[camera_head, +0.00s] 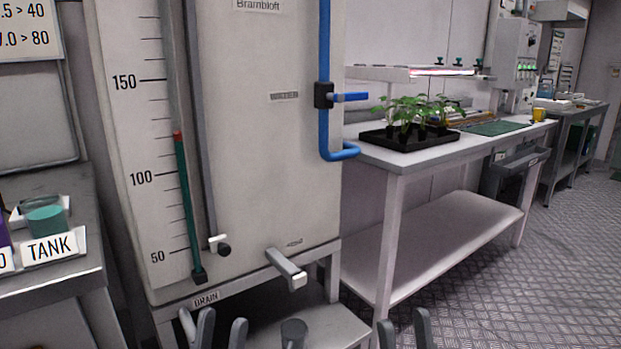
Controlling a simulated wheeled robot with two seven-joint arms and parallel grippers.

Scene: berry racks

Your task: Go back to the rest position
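My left gripper (221,330) shows at the bottom edge of the head view, in front of the low stand under the tank. Its two grey fingers are apart with nothing between them. My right gripper (404,328) shows at the bottom edge further right, near the front leg of the plant bench. Its fingers are also apart and empty. Both grippers are cut off by the lower frame edge, so the arms are hidden. Neither is seen touching anything.
A large white tank (260,150) with a level scale, a blue pipe (325,60) and a drain lever (287,268) stands ahead. A side table (60,285) is left. A bench (420,155) with a plant tray (400,143) is right. Floor (500,290) is clear at right.

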